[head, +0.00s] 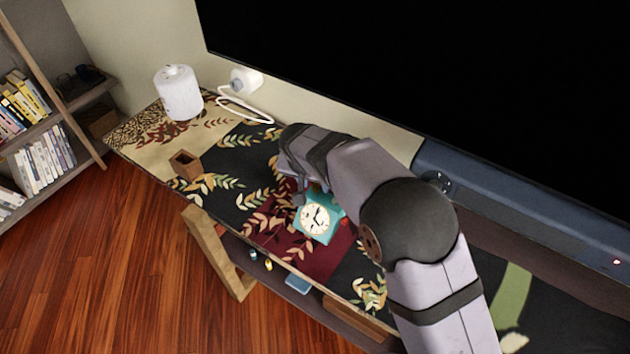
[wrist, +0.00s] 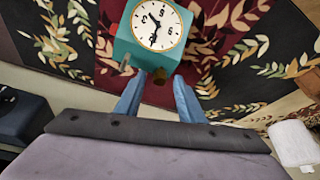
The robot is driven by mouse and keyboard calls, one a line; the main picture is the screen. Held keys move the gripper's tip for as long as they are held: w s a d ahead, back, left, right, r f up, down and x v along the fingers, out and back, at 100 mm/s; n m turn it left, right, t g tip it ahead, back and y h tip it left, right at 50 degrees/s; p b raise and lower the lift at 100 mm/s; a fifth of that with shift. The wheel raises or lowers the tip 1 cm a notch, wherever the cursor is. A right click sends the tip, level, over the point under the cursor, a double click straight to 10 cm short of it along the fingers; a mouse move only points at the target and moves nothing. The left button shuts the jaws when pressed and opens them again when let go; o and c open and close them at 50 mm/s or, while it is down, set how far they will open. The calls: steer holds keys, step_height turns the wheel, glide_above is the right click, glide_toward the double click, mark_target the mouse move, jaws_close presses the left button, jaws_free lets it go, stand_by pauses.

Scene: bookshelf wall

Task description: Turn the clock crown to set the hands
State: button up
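The teal clock (head: 317,218) with a round cream face stands on the patterned cloth in the head view, beside the end of my arm. In the wrist view the clock (wrist: 155,28) is at the top centre, its face with dark numbers and hands visible. A small dark brassy knob, apparently the crown (wrist: 160,75), sticks out from the clock's near side. The arm mostly hides my gripper in the head view.
A brown wooden cup (head: 185,165) and a white cylinder (head: 179,92) stand on the left of the table. A white device with a cable (head: 243,82) is by the wall. A dark soundbar (head: 520,215) runs along the back right.

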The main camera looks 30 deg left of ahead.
steer(key=shift+f, duration=0.1)
jaws_close()
steer(key=shift+m+b, duration=0.3)
steer(key=shift+a+f+m+h+b, duration=0.1)
steer(key=shift+m+h+b, duration=0.25)
steer(key=shift+m, duration=0.25)
steer(key=shift+a+m+h, duration=0.1)
steer(key=shift+m+h, duration=0.35)
steer(key=shift+m, duration=0.75)
steer(key=m, duration=0.1)
steer(key=m+h+p, duration=0.1)
steer(key=m, duration=0.1)
steer(key=shift+a+r+p, duration=0.1)
steer(key=shift+r+p, duration=0.15)
steer(key=shift+p, duration=0.05)
steer(key=shift+w+m+h+p, duration=0.1)
steer(key=shift+m+h+p, duration=0.5)
steer(key=shift+m+p, duration=0.55)
steer(key=shift+f+m+g, duration=0.15)
steer(key=shift+m+g, duration=0.15)
steer(key=shift+m, duration=0.15)
